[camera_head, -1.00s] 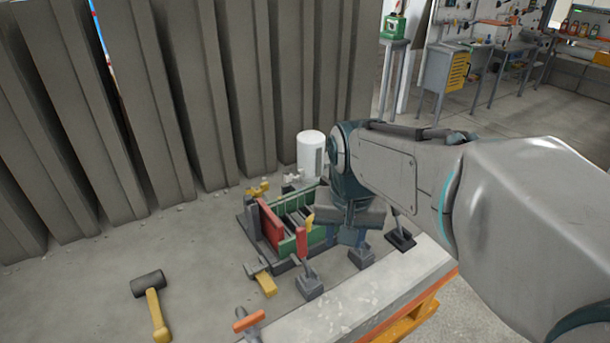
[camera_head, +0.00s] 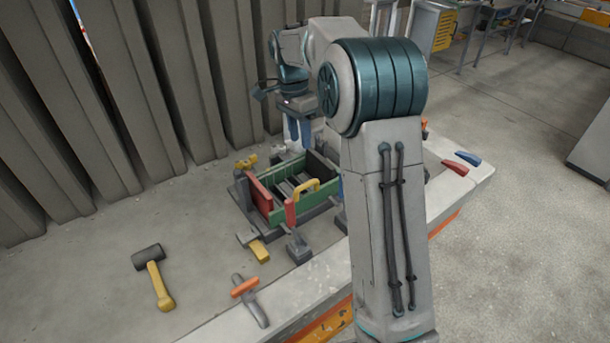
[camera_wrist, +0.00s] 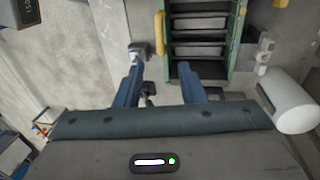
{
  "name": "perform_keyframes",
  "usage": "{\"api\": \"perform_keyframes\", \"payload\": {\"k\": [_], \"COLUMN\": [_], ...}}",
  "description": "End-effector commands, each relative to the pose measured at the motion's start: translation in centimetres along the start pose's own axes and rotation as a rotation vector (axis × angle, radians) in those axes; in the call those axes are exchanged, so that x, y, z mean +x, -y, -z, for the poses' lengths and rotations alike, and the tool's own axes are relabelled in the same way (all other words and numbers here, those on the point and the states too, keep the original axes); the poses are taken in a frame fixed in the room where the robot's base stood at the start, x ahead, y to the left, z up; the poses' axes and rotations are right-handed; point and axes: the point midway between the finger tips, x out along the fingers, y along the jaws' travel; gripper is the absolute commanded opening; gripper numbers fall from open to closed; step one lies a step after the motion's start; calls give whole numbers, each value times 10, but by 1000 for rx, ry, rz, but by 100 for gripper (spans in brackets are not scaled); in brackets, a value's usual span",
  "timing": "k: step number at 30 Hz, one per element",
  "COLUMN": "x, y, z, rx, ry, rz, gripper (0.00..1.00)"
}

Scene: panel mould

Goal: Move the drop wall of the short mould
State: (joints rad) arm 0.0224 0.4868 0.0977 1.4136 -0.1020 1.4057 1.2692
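The short mould (camera_head: 302,209) is a small green-walled box with dark crossbars inside, on the bench in the head view. A red wall (camera_head: 260,195) stands at its left end. A yellow handle (camera_head: 306,186) arches over its front green wall. I cannot tell which wall is the drop wall. In the wrist view the mould's green side wall (camera_wrist: 238,40) and the yellow handle (camera_wrist: 159,33) show at the top. My gripper (camera_head: 298,143) is above the mould's back part, pointing down. Its blue fingers are apart and empty in the wrist view (camera_wrist: 160,68).
Clamps stand around the mould, one with a red grip (camera_head: 290,213). A white cylinder (camera_wrist: 288,104) is close to my gripper in the wrist view. A mallet (camera_head: 155,278) and an orange-handled tool (camera_head: 248,297) lie on the bench. Tall grey panels (camera_head: 130,90) stand behind.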

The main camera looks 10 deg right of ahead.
Motion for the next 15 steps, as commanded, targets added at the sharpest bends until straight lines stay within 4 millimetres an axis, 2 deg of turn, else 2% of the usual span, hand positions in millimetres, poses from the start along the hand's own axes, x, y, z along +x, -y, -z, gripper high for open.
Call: {"api": "perform_keyframes", "payload": {"k": [5,15], "x": [28,98], "y": [-2,-2], "z": [0,0], "rx": [0,-2], "ry": [3,2], "rz": [-5,-3], "gripper": [36,36]}}
